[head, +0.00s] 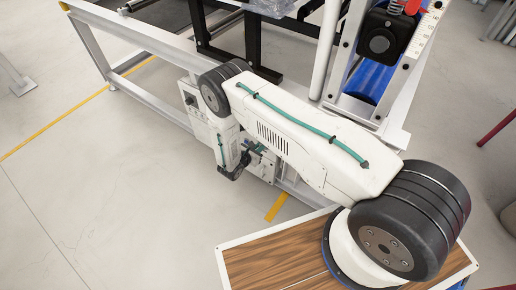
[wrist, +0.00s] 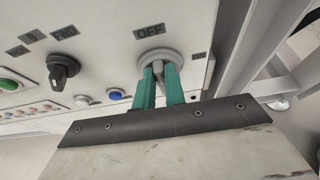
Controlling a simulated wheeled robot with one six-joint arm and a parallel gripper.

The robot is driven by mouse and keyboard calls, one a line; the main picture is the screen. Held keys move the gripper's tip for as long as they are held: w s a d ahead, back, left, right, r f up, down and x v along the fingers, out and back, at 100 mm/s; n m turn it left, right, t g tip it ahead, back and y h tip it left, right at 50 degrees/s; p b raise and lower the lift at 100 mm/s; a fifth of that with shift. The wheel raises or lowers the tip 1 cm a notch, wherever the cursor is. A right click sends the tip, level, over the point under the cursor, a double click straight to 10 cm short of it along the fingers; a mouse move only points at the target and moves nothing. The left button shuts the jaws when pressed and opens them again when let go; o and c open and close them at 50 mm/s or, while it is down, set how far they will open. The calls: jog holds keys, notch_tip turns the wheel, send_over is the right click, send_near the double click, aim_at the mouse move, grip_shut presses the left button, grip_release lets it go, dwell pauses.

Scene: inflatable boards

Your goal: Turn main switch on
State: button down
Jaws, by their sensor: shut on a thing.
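The main switch (wrist: 159,55), a grey rotary knob on a round base, sits on the light control panel (wrist: 110,22) below a label reading OFF (wrist: 149,32). My gripper (wrist: 158,84) has its two green fingers shut on the knob's handle, one finger on each side. The handle shows only partly between them and looks roughly upright in the wrist view. In the head view my gripper (head: 247,158) is at the control box (head: 198,112) under the machine frame, and the switch is hidden there.
A black selector knob (wrist: 62,70) sits left of the switch. White frame bars (wrist: 262,50) stand close on the right. Open floor (head: 90,200) lies to the left.

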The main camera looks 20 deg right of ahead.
jog(key=shift+s+d+f+m+t+y, duration=0.3)
jog(key=shift+m+t, duration=0.95)
jog(key=shift+m, duration=1)
jog(key=shift+s+d+f+m+t+y, duration=0.15)
jog(key=shift+s+f+m+t+y, duration=0.25)
jog(key=shift+m+t, duration=1.3)
jog(key=shift+s+d+f+m+t+y, duration=0.2)
jog(key=shift+s+f+m+t, duration=0.4)
jog(key=shift+m, duration=2.15)
jog(key=shift+w, duration=0.25)
jog(key=c, duration=1.5)
grip_release()
jog(key=shift+r, duration=0.1)
jog(key=shift+o, duration=0.2)
